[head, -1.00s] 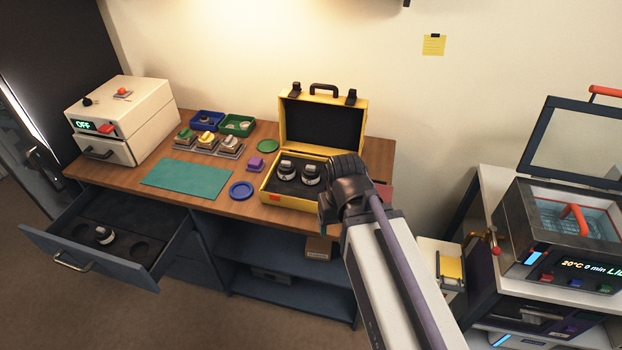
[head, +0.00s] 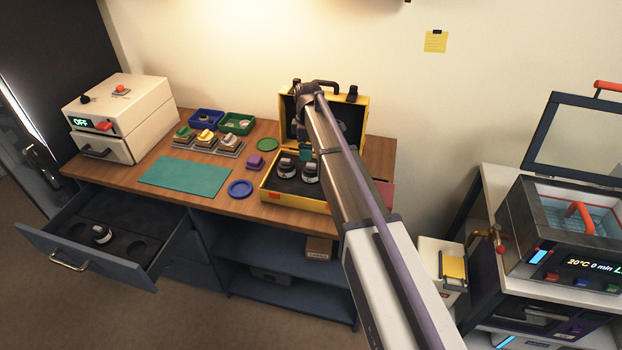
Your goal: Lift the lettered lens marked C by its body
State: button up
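Two dark lenses with pale bands stand upright in the open yellow case: a left lens (head: 287,168) and a right lens (head: 309,174). A third lens (head: 102,234) sits in the open drawer at the left. No letter is readable on any of them, so I cannot tell which is C. My gripper (head: 306,155) is mostly hidden behind my arm. A small teal part of it shows just above and behind the right lens, in front of the case lid. I cannot see whether its fingers are open or whether they touch the lens.
The yellow case (head: 266,195) stands on the wooden table with its lid raised behind. A blue disc (head: 241,189), a purple block (head: 255,162) and a green disc (head: 267,145) lie left of it. The teal mat (head: 185,176) is bare. The drawer (head: 60,243) sticks out.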

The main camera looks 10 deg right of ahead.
aim_at(310, 168)
jog(key=shift+s+n, duration=0.3)
jog(key=shift+n, duration=0.7)
jog(key=f+b, duration=1.1)
jog(key=shift+d+f, duration=0.1)
jog(key=shift+d, duration=0.15)
jog(key=shift+r, duration=0.25)
jog(key=c, duration=1)
